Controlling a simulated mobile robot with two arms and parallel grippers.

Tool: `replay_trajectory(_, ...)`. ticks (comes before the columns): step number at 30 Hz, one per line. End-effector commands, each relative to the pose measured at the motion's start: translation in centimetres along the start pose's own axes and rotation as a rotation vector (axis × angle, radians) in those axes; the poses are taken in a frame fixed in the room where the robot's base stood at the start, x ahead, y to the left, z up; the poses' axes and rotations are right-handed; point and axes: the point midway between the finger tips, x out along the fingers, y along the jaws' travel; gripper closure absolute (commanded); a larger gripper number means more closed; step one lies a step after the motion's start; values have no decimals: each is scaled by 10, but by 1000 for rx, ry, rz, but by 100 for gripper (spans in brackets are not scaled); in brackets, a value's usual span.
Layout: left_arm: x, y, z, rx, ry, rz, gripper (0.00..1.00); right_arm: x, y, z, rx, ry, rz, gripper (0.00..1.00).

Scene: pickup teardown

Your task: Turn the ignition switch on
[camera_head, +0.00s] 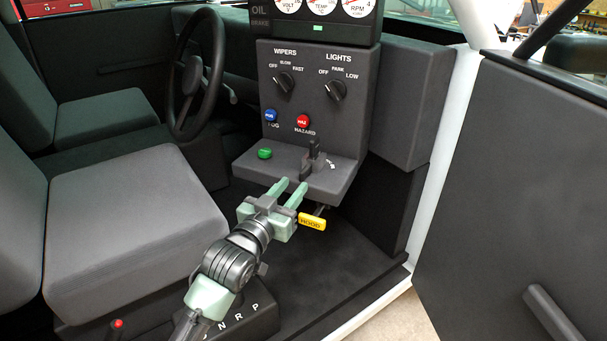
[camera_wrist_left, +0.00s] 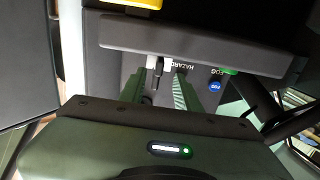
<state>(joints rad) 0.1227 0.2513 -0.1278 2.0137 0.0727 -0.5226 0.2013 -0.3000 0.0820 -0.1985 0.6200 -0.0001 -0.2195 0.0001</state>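The dark upright switch (camera_head: 314,156) on the console's lower ledge looks like the ignition switch; its small white marking is too small to read. My left gripper (camera_head: 290,190) is in front of and just below that ledge, its two green fingers apart with nothing seen between them. In the left wrist view, which is upside down, the open fingers (camera_wrist_left: 165,90) point at the ledge (camera_wrist_left: 200,55). A small dark part (camera_wrist_left: 158,70) shows near the gap between them; I cannot tell if they touch it. My right gripper is not in view.
A green button (camera_head: 264,153) is left of the switch on the ledge. Blue fog (camera_head: 270,115) and red hazard (camera_head: 303,121) knobs are above. A yellow hood handle (camera_head: 312,221) hangs close to the gripper's right side. The steering wheel (camera_head: 196,75) is left; the open door (camera_head: 520,190) is right.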

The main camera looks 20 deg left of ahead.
Motion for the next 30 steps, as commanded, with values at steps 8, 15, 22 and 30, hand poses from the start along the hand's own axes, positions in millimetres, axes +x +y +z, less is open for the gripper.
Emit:
replay_trajectory(8, 45, 0, -1, 0, -2, 0, 67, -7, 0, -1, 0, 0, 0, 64)
replay_trajectory(15, 66, 1, 1, 1, -4, 0, 67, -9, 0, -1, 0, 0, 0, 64)
replay_trajectory(22, 68, 1, 2, 1, -4, 0, 67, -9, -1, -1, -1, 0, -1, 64)
replay_trajectory(30, 67, 1, 2, 1, -5, 0, 100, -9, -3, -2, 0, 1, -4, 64)
